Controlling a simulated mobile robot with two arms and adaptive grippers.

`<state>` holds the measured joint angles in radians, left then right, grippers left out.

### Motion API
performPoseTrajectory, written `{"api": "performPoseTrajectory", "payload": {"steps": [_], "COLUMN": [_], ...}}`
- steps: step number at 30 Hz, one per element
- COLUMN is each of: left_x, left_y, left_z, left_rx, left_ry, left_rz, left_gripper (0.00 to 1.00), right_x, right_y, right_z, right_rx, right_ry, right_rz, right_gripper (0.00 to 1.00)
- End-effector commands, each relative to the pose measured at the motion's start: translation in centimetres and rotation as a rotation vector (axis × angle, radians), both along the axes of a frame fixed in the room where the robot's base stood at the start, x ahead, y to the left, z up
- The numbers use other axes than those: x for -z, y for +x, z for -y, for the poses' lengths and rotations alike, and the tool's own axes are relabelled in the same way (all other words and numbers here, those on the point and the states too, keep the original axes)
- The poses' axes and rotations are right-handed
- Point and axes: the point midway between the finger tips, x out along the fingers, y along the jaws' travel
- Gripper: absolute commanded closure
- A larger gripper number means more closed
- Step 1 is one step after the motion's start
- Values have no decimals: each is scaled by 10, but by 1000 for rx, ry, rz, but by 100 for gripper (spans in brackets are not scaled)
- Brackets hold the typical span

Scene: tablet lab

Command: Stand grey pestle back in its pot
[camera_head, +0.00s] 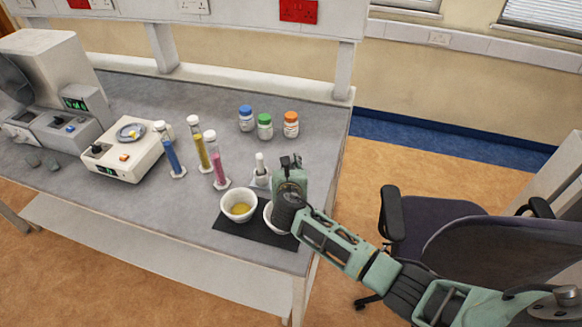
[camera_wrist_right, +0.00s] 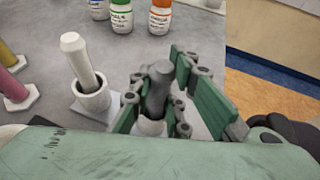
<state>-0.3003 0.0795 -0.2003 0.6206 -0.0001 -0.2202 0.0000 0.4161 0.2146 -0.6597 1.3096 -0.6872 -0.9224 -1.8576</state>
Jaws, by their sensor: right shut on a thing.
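My right gripper (camera_head: 290,162) is above the right end of the black mat, beside the white pestle's pot. In the right wrist view its fingers (camera_wrist_right: 163,78) are shut around the dark grey pestle (camera_wrist_right: 159,88), which looks roughly upright. A pale rounded form (camera_wrist_right: 152,127) shows just below the grey pestle; I cannot tell whether it is a pot or the pestle's lower end. My left gripper is not in view.
On the black mat (camera_head: 228,233) are a bowl of yellow stuff (camera_head: 238,218) and a white bowl (camera_head: 268,214) partly hidden by my gripper. Cylinders of blue (camera_head: 172,155), yellow and pink liquid stand left. Capped jars (camera_head: 265,128) stand behind. A chair (camera_head: 500,250) is at right.

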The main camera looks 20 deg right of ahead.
Motion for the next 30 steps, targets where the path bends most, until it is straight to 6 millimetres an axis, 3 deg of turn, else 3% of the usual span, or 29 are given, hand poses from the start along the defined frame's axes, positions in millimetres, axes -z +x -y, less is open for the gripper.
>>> {"api": "performPoseTrajectory", "payload": {"steps": [1, 2, 9, 22, 30], "left_x": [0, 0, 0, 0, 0], "left_y": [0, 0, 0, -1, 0], "left_z": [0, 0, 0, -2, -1], "left_rx": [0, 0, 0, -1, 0], "left_ry": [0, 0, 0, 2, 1], "left_rz": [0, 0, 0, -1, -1], "left_gripper": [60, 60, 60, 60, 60], "right_x": [0, 0, 0, -1, -17], "right_y": [0, 0, 0, -5, -41], "right_z": [0, 0, 0, -2, -15], "right_rx": [0, 0, 0, -1, -4], "right_ry": [0, 0, 0, 1, 2], "right_rz": [1, 1, 0, -1, -1], "right_gripper": [100, 83, 62, 62, 62]}}
